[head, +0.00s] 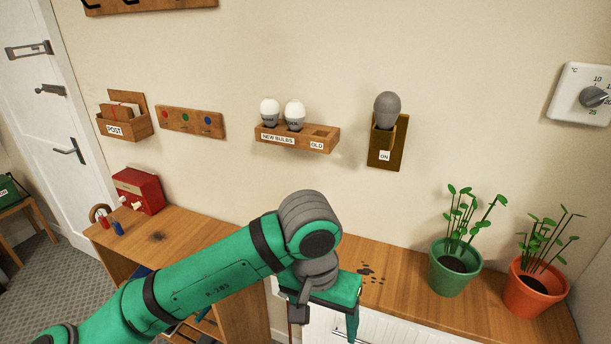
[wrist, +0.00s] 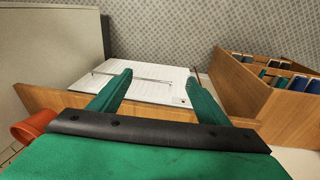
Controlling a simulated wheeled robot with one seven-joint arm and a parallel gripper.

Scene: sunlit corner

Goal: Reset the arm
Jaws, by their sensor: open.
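My arm is green with grey joints and reaches across the head view from the lower left. My gripper (head: 325,325) hangs at its end in front of the wooden shelf top, pointing down. In the wrist view my gripper (wrist: 158,85) shows two green fingers spread wide apart with nothing between them. The gripper is open and empty. In the head view one fingertip is partly hidden by the gripper's body.
Plants in a green pot (head: 453,270) and an orange pot (head: 536,288) stand right on the wooden top (head: 400,285). A bulb rack (head: 297,137), a lamp holder (head: 387,150) with a grey bulb and a thermostat (head: 585,95) are on the wall. A red box (head: 138,190) stands left.

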